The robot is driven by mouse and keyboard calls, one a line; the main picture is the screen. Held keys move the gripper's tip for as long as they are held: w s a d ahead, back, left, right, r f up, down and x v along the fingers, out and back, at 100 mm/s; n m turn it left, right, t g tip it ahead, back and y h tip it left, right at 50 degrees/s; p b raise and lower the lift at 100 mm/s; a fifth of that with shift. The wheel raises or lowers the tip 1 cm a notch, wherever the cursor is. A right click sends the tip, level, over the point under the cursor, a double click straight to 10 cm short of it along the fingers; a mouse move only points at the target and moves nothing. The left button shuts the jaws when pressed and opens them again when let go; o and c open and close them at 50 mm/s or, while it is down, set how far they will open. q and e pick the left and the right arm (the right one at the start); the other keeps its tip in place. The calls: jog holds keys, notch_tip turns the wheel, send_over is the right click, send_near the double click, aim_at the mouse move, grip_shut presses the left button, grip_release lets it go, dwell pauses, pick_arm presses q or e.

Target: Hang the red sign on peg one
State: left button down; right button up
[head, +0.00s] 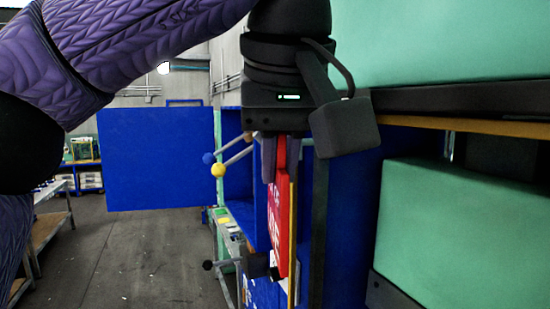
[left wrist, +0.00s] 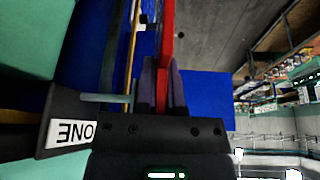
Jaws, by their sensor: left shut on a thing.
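My left gripper (head: 281,160) points down and is shut on the red sign (head: 281,220), gripping its upper end. The sign hangs nearly edge-on to the head camera, with part of its white lettering showing. In the left wrist view, the red sign (left wrist: 166,35) runs out from between the fingers of the left gripper (left wrist: 163,92). A white label reading ONE (left wrist: 72,133) appears upside down there, with a pale peg (left wrist: 106,98) near it. The peg points toward the fingers and its tip is close beside them. Peg and label are hidden in the head view. My right gripper is not in view.
Green padded blocks (head: 455,225) and a dark beam (head: 470,95) stand close on the right. A blue cabinet door (head: 157,160) is at left centre. Rods with blue and yellow knobs (head: 218,170) stick out left of the sign. Grey floor (head: 130,260) is open at lower left.

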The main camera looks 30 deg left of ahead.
pick_arm(q)
jog(key=c, duration=0.9)
grip_release()
jog(key=shift+o, duration=1.2)
jog(key=shift+s+a, duration=0.1)
jog(key=shift+s+r, duration=0.1)
jog(key=shift+r, duration=0.05)
